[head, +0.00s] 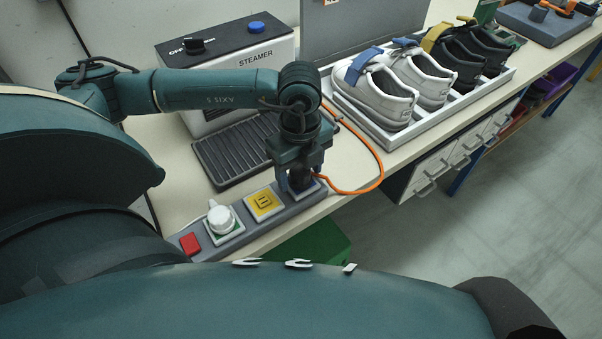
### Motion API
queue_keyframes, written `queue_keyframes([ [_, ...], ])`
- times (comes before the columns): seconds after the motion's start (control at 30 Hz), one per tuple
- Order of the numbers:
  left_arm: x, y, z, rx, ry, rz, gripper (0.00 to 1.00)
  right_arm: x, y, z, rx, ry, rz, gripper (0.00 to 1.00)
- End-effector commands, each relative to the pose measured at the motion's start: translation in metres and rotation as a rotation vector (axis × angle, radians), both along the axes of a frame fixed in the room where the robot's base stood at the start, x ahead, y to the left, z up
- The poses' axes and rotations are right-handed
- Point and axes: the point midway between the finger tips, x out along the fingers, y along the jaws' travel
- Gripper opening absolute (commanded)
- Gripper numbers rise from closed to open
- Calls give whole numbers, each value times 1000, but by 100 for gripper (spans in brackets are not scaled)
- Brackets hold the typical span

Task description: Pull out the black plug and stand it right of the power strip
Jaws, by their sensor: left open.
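The grey power strip (237,235) lies along the front edge of the table, with a red switch (190,243) at its near left end. A white plug (221,218) stands in one socket, and an empty yellow socket (264,203) is beside it. My left gripper (300,184) points down over the socket at the strip's far right end, its jaws open. The black plug cannot be told apart from the dark fingers there; the gripper hides most of that socket. My right gripper is not in view.
A steamer (228,62) and a black ribbed mat (232,152) are behind the strip. An orange cable (381,170) loops right of the gripper over the table edge. A shoe tray (397,141) holds white and black shoes. Bare table shows between strip and tray.

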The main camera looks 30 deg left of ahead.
Motion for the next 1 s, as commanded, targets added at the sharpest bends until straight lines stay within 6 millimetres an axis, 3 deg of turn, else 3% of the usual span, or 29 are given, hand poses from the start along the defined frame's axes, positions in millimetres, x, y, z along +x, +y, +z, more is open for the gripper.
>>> queue_keyframes([
  [0.93,0,0,0,-1,0,-1,63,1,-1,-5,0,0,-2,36],
  [1.0,0,0,0,-1,0,-1,58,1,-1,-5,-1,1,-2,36],
])
